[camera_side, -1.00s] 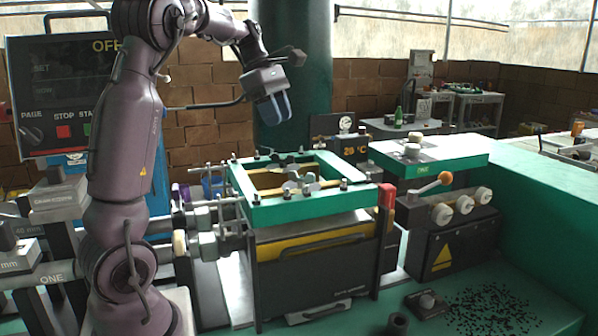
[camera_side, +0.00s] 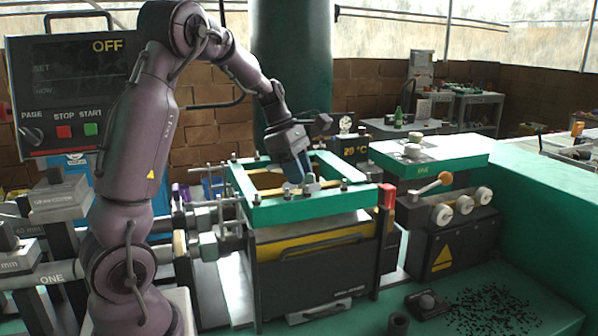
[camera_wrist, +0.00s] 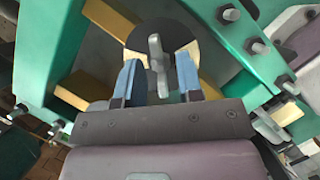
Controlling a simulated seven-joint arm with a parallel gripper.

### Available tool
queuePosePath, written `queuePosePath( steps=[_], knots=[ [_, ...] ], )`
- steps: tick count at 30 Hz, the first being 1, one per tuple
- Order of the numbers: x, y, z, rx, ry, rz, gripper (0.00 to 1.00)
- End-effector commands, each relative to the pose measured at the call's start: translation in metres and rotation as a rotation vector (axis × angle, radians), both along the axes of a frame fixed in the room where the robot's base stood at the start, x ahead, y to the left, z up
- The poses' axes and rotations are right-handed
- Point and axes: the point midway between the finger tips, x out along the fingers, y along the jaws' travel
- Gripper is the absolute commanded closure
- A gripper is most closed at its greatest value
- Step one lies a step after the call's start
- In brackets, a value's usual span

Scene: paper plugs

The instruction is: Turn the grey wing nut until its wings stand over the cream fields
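The grey wing nut (camera_wrist: 157,55) sits on a round disc with dark (camera_wrist: 158,30) and cream fields in the wrist view. Its wings run nearly up and down in that picture, over the dark part. One cream field (camera_wrist: 193,49) shows to the right and another to the left, partly hidden by my fingers. My gripper (camera_wrist: 157,66) is open, with one blue finger on each side of the wing nut and visible gaps between. In the side view my gripper (camera_side: 296,171) is low at the green frame, beside the wing nut (camera_side: 311,183); contact cannot be told there.
The green frame (camera_side: 290,211) with bolts surrounds the work, with yellow bars (camera_wrist: 88,88) inside. A red block (camera_side: 387,196) stands at its right corner. A lever with an orange knob (camera_side: 446,178) is further right. A control panel (camera_side: 62,95) stands at the left.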

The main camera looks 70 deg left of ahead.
Motion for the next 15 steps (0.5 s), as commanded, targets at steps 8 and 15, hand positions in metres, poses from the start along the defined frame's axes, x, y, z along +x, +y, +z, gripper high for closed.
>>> queuePosePath(
  steps=[8, 15],
  knots=[
    [0.0008, -0.0006, -0.0018, 0.001, -0.001, 0.0, 0.66],
    [0.0007, -0.0005, -0.0015, 0.001, -0.001, 0.0, 1.0]
  ],
)
